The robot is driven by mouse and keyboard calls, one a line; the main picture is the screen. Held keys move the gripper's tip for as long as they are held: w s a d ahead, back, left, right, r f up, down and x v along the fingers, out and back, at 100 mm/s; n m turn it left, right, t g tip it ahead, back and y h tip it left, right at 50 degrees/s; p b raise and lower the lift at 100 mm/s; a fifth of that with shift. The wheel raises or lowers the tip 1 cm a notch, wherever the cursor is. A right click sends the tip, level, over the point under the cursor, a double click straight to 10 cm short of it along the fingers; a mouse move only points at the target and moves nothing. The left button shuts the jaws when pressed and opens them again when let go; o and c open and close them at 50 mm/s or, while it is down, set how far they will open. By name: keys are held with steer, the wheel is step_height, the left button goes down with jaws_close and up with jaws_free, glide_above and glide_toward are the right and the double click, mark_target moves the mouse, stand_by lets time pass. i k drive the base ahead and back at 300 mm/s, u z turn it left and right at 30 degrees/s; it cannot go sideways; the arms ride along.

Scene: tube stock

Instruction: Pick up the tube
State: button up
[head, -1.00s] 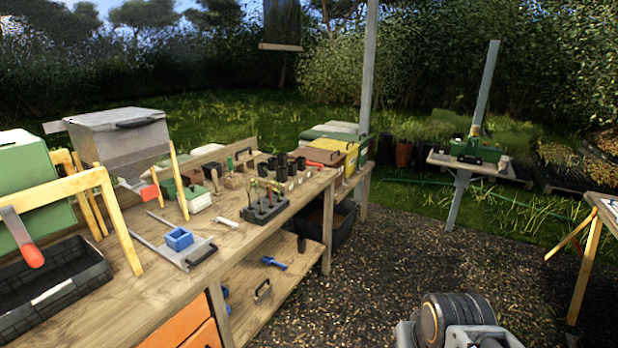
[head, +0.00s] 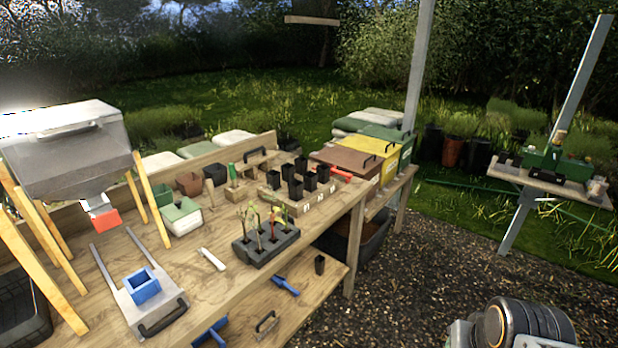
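Several black square tubes stand upright in a wooden holder on the bench; one is this black tube (head: 295,189). A single black tube (head: 319,264) stands apart, upright on the lower shelf near its right end. A dark tray (head: 262,249) on the bench holds several seedlings. Which tube the task means cannot be told from this view. Part of my arm shows at the bottom right, over the gravel and apart from the bench. My gripper itself is not in view.
The wooden bench (head: 225,285) carries a grey hopper (head: 62,150), a blue square cup (head: 142,286) on a sliding plate, and a white-handled tool (head: 212,259). A blue scoop (head: 285,285) lies on the lower shelf. A post stands behind coloured boxes. The gravel at right is open.

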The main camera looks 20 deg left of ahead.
mark_target(296, 195)
steer(key=i, duration=2.55)
steer(key=u, duration=4.1)
steer(key=i, duration=0.5)
